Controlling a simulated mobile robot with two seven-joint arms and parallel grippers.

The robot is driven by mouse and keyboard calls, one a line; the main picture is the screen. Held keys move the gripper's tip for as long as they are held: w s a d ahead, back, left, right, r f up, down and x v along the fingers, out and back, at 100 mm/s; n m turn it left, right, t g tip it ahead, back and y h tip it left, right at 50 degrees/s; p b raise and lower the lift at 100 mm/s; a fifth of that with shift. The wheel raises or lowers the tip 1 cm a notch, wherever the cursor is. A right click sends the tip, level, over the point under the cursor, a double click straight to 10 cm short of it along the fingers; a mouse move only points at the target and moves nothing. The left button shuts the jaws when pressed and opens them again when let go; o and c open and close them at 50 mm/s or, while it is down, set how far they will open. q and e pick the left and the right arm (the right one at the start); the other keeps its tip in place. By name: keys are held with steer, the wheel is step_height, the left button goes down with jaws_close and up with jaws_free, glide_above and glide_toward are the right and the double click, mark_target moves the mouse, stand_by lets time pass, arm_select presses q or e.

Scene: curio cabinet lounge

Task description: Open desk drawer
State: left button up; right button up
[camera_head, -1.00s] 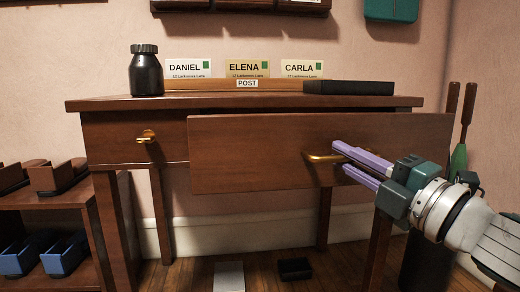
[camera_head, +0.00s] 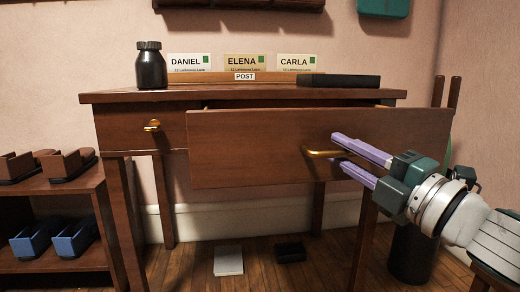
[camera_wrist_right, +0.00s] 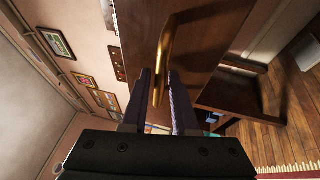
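The desk (camera_head: 262,97) is dark brown wood and stands against the wall. Its wide right drawer (camera_head: 245,150) is pulled out well in front of the desk body. The drawer's brass handle (camera_head: 318,153) lies between the two purple fingers of my right gripper (camera_head: 340,152). In the right wrist view the handle (camera_wrist_right: 165,50) also runs between the fingers, which are close around it. A narrower left drawer (camera_head: 175,132) with a small brass knob (camera_head: 152,125) is closed. My left gripper is not in view.
A dark bottle (camera_head: 151,68), name cards (camera_head: 245,63) on a POST rack and a black flat box (camera_head: 339,80) stand on the desktop. A shoe shelf (camera_head: 65,186) is at left, a dark bin (camera_head: 412,254) at right. Two small blocks (camera_head: 228,261) lie on the floor.

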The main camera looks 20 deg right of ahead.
steer(key=p+v, duration=0.2)
steer(key=v, duration=0.8)
stand_by(0.3)
step_height(320, 180, up, 21)
steer(key=s+m+g+h+p, duration=0.1)
steer(key=m+g+h+p, duration=0.9)
steer(key=p, duration=1.8)
steer(key=s+a+r+m+g+y+p, duration=0.35)
steer(key=s+a+r+p, duration=0.35)
steer(key=r+p, duration=0.55)
steer(key=s+a+r+m+g+y+p, duration=0.4)
steer(key=s+r+p, duration=0.6)
steer(key=p, duration=0.6)
step_height(320, 180, up, 34)
steer(key=m+t+p, duration=0.1)
steer(key=p, duration=3.3)
steer(key=shift+w+a, duration=0.25)
steer(key=shift+a, duration=0.05)
